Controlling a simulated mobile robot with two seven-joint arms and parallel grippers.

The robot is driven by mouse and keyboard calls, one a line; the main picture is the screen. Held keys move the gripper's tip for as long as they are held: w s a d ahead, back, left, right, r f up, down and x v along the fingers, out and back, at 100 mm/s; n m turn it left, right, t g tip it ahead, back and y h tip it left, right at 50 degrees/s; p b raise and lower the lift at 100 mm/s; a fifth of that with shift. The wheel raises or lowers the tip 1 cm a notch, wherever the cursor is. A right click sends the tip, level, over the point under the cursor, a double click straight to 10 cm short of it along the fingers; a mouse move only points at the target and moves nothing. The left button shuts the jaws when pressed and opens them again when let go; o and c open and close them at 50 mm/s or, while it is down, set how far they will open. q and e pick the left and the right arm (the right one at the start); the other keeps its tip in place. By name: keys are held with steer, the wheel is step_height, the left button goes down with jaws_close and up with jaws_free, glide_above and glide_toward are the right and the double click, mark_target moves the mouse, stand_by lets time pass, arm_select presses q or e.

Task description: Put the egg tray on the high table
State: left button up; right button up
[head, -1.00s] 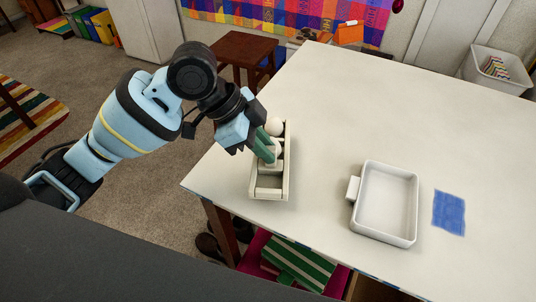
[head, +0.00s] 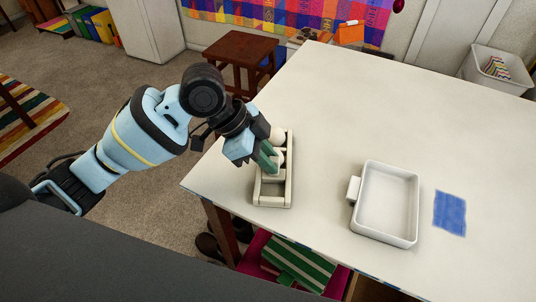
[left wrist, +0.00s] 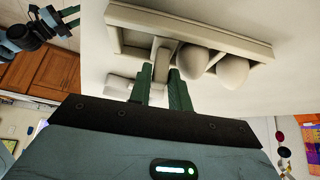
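The egg tray (head: 272,200) is a narrow, pale, open tray with white eggs (head: 277,134) in its far part. It is at the left part of the large white table (head: 330,110); I cannot tell whether it touches the top. My left gripper (head: 269,158) reaches in from the left, its green fingers at the tray's middle. What seems to be my right gripper (left wrist: 68,16) shows small at the upper left there.
A white rectangular pan (head: 412,210) with a block on its left side stands right of the egg tray, beside a blue patch (head: 449,213). A brown stool (head: 239,55) stands behind the table's left edge.

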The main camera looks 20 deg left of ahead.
arm_select(q)
steer(key=o, duration=0.4)
steer(key=shift+c, duration=0.2)
steer(key=shift+r, duration=0.1)
steer(key=v, duration=1.2)
steer(key=shift+p, duration=0.4)
